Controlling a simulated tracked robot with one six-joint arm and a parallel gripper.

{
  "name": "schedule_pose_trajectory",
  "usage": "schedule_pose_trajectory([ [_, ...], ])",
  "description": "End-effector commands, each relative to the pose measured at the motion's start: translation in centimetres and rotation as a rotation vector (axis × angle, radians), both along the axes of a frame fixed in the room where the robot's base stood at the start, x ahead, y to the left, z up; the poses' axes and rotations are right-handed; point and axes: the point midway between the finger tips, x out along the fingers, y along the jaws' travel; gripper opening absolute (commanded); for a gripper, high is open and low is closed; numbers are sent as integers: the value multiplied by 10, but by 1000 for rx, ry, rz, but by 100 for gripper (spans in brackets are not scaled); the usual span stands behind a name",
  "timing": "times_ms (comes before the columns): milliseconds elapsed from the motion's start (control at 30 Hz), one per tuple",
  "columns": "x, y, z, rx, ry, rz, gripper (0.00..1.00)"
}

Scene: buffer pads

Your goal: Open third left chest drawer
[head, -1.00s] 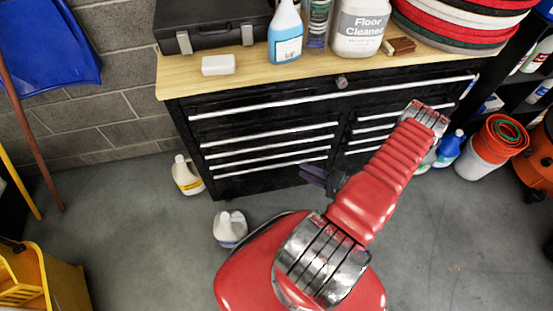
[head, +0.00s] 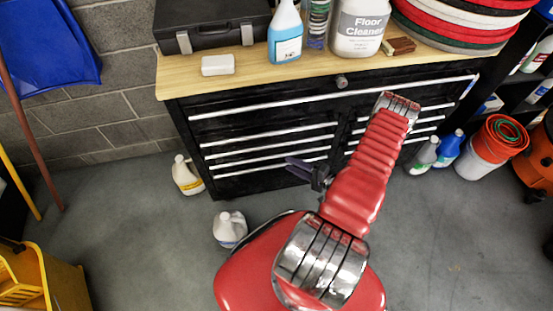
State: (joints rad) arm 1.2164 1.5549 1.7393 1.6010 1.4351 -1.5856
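The black chest (head: 190,128) stands against the wall under a wooden top, with one wide drawer above two columns of narrower drawers. The third left drawer (head: 250,163) looks shut, its silver handle running across the front below two similar left handles. My gripper (head: 290,167) is small and dark, in front of the lower right part of the left column, pointing left. Its two fingers look apart, with nothing visible between them. I cannot tell whether it touches the chest. My red arm hides part of the right column.
A white jug (head: 230,228) stands on the floor left of my base, and another jug (head: 187,176) stands beside the chest's left side. Bottles (head: 447,150) and a bucket (head: 478,158) stand at the right. The floor at lower left is partly clear.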

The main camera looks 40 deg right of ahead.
Motion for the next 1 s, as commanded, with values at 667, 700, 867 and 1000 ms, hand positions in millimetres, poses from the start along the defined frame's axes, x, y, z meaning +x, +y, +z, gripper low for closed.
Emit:
schedule_pose_trajectory([
  [667,66,24,-10,1,0,1,32],
  [700,68,25,-10,1,0,1,32],
  [867,69,26,-10,1,0,1,32],
  [1000,69,26,-10,1,0,1,32],
])
